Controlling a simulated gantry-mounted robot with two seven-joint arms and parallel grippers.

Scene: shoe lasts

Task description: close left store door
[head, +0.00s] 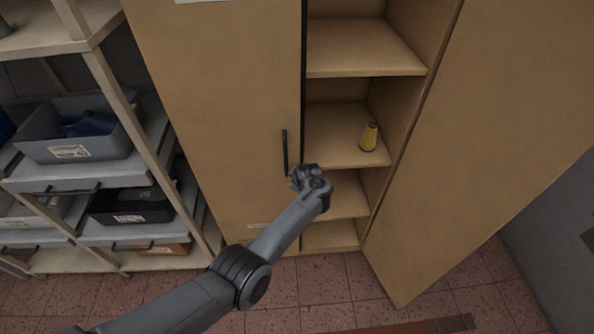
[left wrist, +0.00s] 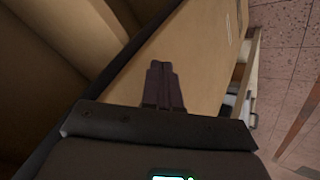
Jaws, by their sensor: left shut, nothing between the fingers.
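The left store door (head: 215,90) is a tall tan panel covering the left half of the cabinet. It looks shut or nearly shut; I cannot tell if it is fully flush. Its dark vertical handle (head: 285,153) is near its right edge. My left gripper (head: 301,176) is just below and right of the handle, by the door's free edge. In the left wrist view its fingers (left wrist: 163,84) are together and empty, in front of the tan door panel (left wrist: 195,50). Whether they touch the door is unclear. My right gripper is not in view.
A rack at left holds a grey bin (head: 72,130) and a black bin (head: 130,204). Red speckled floor (head: 345,280) lies in front.

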